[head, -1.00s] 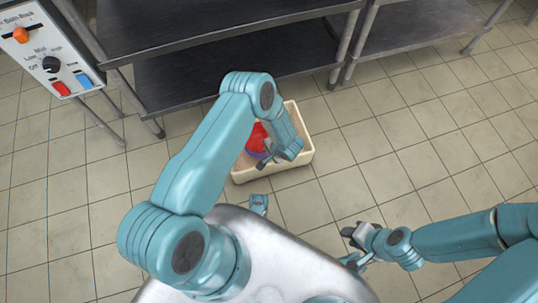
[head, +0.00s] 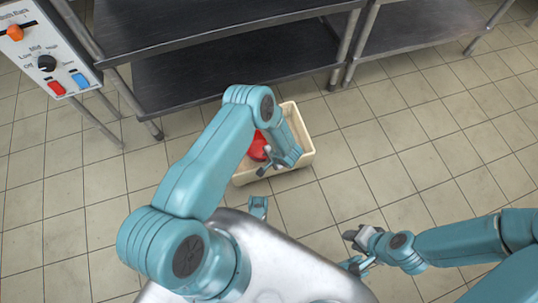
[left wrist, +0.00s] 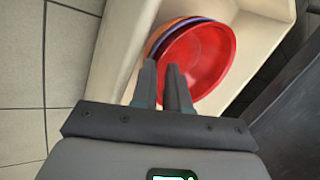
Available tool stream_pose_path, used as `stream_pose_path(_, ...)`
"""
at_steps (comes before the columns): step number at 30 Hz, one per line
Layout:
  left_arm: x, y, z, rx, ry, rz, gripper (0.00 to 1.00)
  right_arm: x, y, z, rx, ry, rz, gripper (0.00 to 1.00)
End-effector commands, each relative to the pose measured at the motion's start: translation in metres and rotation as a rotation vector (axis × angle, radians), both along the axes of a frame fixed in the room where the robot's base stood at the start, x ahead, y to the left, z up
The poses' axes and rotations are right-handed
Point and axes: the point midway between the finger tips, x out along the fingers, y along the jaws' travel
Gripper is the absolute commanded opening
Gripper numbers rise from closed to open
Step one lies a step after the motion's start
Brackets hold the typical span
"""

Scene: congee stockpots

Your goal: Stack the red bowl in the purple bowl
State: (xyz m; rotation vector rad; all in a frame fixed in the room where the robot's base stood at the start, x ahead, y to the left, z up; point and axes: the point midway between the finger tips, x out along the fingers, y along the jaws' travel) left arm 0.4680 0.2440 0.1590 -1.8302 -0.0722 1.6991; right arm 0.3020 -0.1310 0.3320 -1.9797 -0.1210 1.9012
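The red bowl (left wrist: 200,60) sits inside the bin in the left wrist view, its rim overlapping the purple bowl (left wrist: 158,46), of which only a thin edge shows. It appears nested in it, though the bottoms are hidden. The red bowl also shows in the head view (head: 257,146), partly behind my left arm. My left gripper (left wrist: 161,66) has its fingers close together astride the near rim of the red bowl, with a narrow gap between them. It also shows in the head view (head: 264,165). My right gripper (head: 350,248) is open and empty, low at the right.
An orange bowl edge (left wrist: 158,36) shows outside the purple one. The cream bin (head: 303,140) stands on the tiled floor before a dark metal shelf unit (head: 225,75). A control panel (head: 40,45) is at the upper left. The floor at the right is clear.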

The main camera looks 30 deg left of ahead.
Motion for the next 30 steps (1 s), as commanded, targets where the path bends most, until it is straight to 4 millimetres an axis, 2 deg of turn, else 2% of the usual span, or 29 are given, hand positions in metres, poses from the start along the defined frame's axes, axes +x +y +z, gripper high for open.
stream_pose_path(6, -0.001, -0.003, 0.013, -0.001, 0.0, -0.002, 0.15, -0.001, 0.001, 0.01, 0.001, 0.002, 0.006, 0.33)
stream_pose_path(15, -0.011, -0.034, 0.076, -0.001, -0.001, -0.004, 0.15, -0.007, 0.007, 0.035, 0.005, 0.013, 0.027, 0.33)
stream_pose_path(19, -0.016, -0.045, 0.096, 0.0, -0.001, -0.003, 0.15, -0.009, 0.008, 0.041, 0.006, 0.015, 0.033, 0.33)
stream_pose_path(24, -0.019, -0.053, 0.108, 0.0, 0.0, -0.002, 0.15, -0.01, 0.009, 0.044, 0.007, 0.016, 0.038, 0.33)
stream_pose_path(30, -0.02, -0.054, 0.11, 0.0, 0.0, 0.0, 0.15, -0.01, 0.009, 0.044, 0.007, 0.017, 0.038, 0.33)
